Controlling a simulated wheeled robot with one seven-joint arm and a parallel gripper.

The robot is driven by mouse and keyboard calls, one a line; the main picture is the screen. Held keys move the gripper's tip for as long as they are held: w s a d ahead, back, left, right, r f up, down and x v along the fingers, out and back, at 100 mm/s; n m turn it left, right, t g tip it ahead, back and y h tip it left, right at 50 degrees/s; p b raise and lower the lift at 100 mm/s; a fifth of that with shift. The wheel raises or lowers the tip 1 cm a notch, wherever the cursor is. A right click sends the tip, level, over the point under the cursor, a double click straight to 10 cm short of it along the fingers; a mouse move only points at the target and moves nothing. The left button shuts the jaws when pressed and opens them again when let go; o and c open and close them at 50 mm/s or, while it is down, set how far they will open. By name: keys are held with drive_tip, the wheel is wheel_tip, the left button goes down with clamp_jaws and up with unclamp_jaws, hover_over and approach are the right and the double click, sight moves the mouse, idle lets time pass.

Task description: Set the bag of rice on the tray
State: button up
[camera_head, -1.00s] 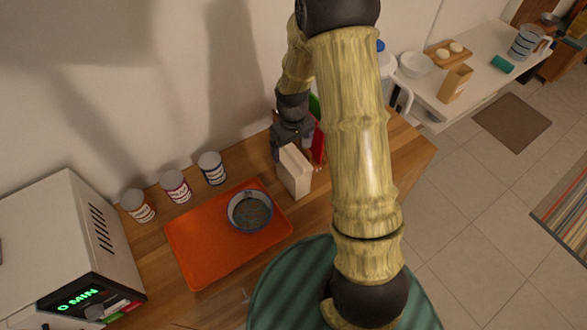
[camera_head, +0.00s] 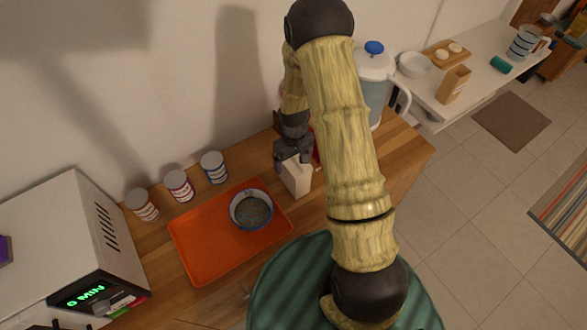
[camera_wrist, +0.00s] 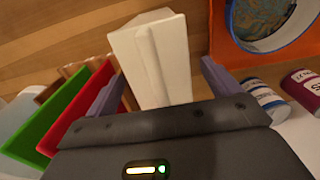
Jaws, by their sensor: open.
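The bag of rice (camera_head: 297,180), as I take the white upright block with a raised seam, stands on the wooden counter just right of the orange tray (camera_head: 192,262). My gripper (camera_head: 293,160) is open at the bag's top. In the wrist view the bag (camera_wrist: 153,60) lies between the two spread fingers of my gripper (camera_wrist: 160,88), with a gap beside the right finger. The tray shows at the top right there (camera_wrist: 300,48). A blue-rimmed bowl (camera_head: 252,210) with dark contents sits on the tray's right part.
Several spice cans (camera_head: 179,186) stand behind the tray. A microwave (camera_head: 70,245) is at the left. Red (camera_wrist: 100,88) and green (camera_wrist: 48,122) boards stand close left of my gripper. A pitcher (camera_head: 375,85) stands at the back right. The tray's left part is clear.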

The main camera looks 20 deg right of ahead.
drive_tip(key=shift+f, duration=1.15)
drive_tip(key=shift+w, duration=0.1)
drive_tip(key=c, duration=1.9)
drive_tip(key=shift+r, duration=0.1)
drive_tip(key=shift+r+b, duration=1.25)
drive_tip(key=shift+r, duration=3.7)
